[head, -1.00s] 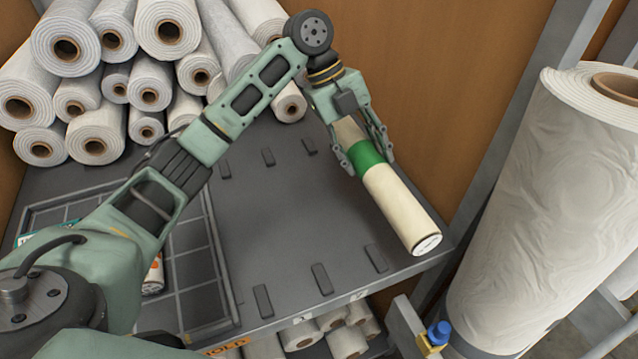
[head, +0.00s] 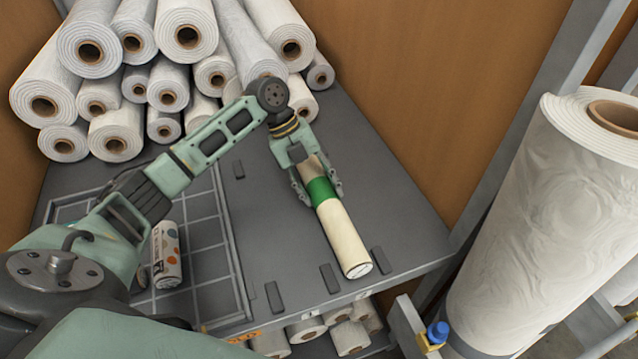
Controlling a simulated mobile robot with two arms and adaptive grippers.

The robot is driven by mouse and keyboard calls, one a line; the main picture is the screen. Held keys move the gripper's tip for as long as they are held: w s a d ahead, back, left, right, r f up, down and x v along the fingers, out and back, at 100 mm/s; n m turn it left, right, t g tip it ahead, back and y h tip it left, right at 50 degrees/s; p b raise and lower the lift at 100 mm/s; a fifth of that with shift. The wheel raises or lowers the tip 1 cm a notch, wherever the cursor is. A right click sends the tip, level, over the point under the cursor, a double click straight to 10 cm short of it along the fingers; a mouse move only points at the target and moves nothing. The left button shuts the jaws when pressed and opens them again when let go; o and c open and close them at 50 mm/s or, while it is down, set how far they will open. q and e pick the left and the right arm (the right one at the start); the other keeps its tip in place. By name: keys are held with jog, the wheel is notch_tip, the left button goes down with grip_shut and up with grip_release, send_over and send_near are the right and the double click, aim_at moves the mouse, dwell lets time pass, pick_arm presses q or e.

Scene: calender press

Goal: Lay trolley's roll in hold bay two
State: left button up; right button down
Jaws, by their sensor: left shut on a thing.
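A cream roll with a green band (head: 344,238) is held in my left gripper (head: 322,194), whose fingers close on either side of the band. The roll points toward the shelf's front edge. Its near end shows between the middle black block (head: 329,278) and the right black block (head: 381,260). I cannot tell whether it touches the grey shelf (head: 285,235) or hangs just above it. Another black block (head: 274,297) stands further left. The bay labels on the front edge are too small to read. My right gripper is not in view.
Large white rolls (head: 115,140) are stacked at the back left. A wire grid (head: 205,295) lies on the shelf's left, with a spotted can (head: 166,255) on it. A tall wrapped roll (head: 545,220) stands at the right. More rolls (head: 348,338) lie below the shelf.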

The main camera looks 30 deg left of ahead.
pick_arm(q)
jog(key=o, duration=1.5)
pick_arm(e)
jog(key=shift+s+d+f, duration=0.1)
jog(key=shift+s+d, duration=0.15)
